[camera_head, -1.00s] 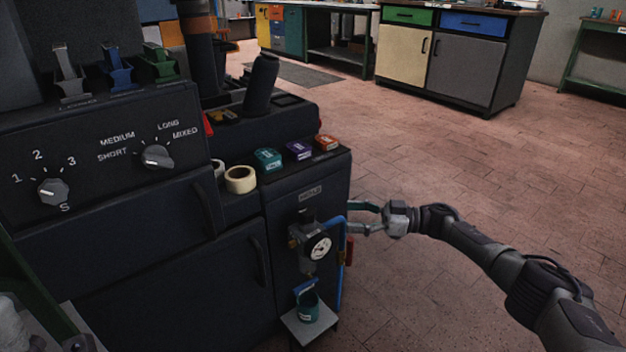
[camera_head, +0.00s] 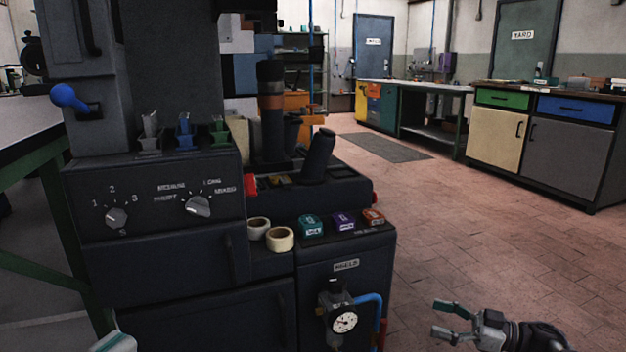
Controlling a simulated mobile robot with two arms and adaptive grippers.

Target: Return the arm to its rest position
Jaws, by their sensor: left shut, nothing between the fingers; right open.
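My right gripper (camera_head: 440,319) is at the lower right of the head view, with its arm cut off by the bottom edge. Its two teal-tipped fingers are spread and hold nothing. It is to the right of the dark machine (camera_head: 345,283), over the floor, with a visible gap to the gauge and blue pipe. Only a small pale part of my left gripper (camera_head: 115,343) shows at the bottom left edge, in front of the machine. It is shut with nothing seen in it; the rest of the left arm is out of view.
The pressure gauge (camera_head: 344,322) and blue pipe (camera_head: 372,299) stick out from the machine's front. Tape rolls (camera_head: 280,239) and small boxes (camera_head: 343,221) lie on its ledge. A green-framed bench (camera_head: 55,200) stands at the left. The tiled floor (camera_head: 480,230) at right is open, up to the cabinets (camera_head: 545,150).

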